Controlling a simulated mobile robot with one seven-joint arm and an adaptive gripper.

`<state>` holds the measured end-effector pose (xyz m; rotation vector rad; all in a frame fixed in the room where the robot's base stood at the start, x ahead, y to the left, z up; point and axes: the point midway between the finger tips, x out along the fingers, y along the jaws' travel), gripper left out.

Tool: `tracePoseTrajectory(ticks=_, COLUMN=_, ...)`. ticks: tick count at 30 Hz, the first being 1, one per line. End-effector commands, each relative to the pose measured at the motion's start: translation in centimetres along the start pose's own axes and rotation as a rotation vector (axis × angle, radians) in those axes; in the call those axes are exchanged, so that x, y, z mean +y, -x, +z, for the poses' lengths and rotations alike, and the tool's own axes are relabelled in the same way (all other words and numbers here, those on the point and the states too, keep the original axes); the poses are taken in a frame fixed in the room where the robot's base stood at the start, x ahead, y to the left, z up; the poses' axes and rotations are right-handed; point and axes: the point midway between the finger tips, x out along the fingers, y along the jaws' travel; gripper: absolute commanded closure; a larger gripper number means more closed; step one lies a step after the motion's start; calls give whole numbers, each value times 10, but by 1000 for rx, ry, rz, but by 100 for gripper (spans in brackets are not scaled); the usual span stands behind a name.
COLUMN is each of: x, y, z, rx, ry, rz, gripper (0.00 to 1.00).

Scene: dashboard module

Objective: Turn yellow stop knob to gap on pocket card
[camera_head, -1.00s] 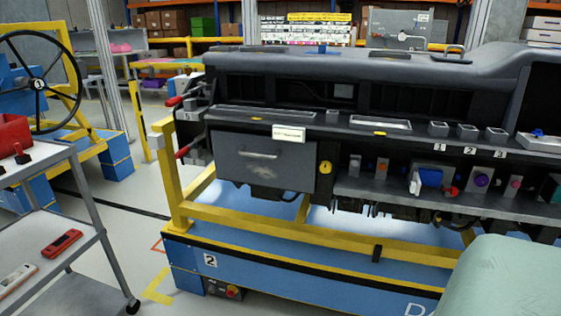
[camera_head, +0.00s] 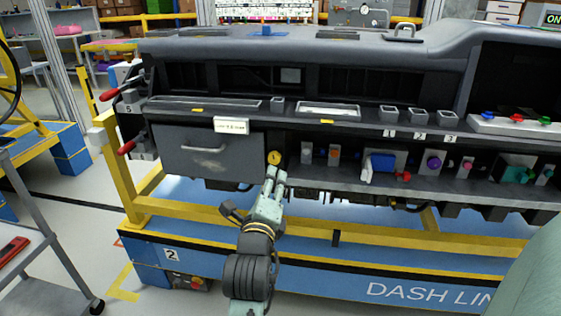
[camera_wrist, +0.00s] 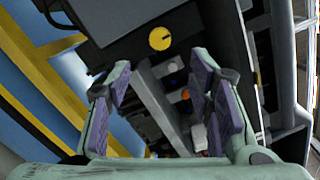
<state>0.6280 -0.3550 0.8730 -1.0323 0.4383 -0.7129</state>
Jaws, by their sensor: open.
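The yellow stop knob (camera_head: 274,157) sits on the dashboard front, just right of the grey drawer. It has a dark mark on its face. It also shows in the wrist view (camera_wrist: 160,38), beyond and between my fingertips. My gripper (camera_head: 276,174) is just below the knob in the head view. In the wrist view my gripper (camera_wrist: 162,75) has its purple-padded fingers apart with nothing between them. I cannot tell whether a fingertip touches the knob. A white card (camera_head: 231,125) is fixed above the drawer; its print is too small to read.
The grey drawer (camera_head: 200,155) with a handle is left of the knob. Several switches and knobs, among them a blue block (camera_head: 382,163) and a purple knob (camera_head: 433,164), line the shelf to the right. A yellow frame rail (camera_head: 330,220) runs below. Red levers (camera_head: 127,146) stick out at far left.

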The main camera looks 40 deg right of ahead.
Motion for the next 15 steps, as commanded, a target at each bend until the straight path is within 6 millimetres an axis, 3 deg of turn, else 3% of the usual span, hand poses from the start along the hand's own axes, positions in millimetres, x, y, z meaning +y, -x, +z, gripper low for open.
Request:
tracePoseTrajectory(ticks=9, x=-3, y=-59, z=3, rx=-2, ry=3, rz=-1, gripper=52)
tracePoseTrajectory(ticks=15, x=-2, y=-87, z=3, rx=-3, ry=3, rz=-1, gripper=52)
